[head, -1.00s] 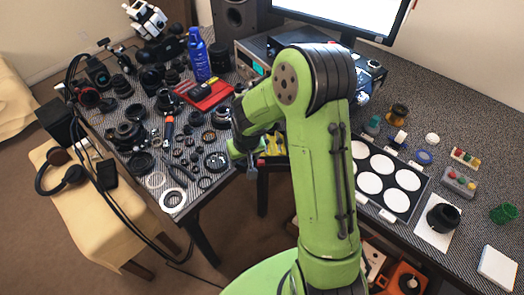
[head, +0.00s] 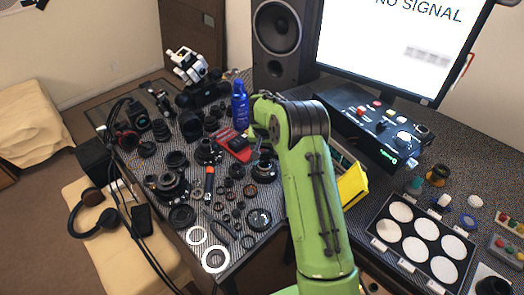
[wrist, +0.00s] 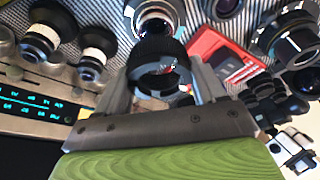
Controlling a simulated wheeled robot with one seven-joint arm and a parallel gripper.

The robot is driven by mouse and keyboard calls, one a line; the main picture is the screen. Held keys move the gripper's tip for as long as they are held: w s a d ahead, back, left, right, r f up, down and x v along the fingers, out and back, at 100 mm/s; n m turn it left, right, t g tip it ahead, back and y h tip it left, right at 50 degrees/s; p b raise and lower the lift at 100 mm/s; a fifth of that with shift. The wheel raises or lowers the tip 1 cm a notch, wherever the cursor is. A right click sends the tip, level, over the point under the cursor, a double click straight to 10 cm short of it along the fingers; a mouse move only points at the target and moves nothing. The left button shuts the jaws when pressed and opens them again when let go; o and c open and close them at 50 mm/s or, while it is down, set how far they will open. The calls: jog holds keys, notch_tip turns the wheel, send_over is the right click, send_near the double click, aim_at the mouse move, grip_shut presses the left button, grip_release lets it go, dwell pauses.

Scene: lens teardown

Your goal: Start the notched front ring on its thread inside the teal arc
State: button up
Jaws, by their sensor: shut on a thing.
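In the wrist view my gripper (wrist: 163,72) is shut on a black notched ring (wrist: 156,49), held between its two fingers with its opening partly facing the camera. Just beyond the ring a lens barrel (wrist: 155,22) with a pale silvery rim shows at the top edge. The ring looks apart from it, but the gap is hard to judge. I cannot make out a teal arc. In the head view my arm reaches over the bench, and the fingers and ring are mostly hidden behind it.
Several lenses and loose rings crowd the dark bench. A teal-lit device (wrist: 32,105) is at left in the wrist view. A tray of white discs (head: 384,228) lies at right.

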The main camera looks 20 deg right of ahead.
aim_at(265, 163)
jog(key=shift+f+b, duration=2.1)
jog(key=shift+f, duration=1.05)
jog(key=shift+s+f+b, duration=0.1)
jog(key=shift+f+b, duration=0.2)
jog(key=shift+b, duration=0.1)
jog(key=o, duration=1.2)
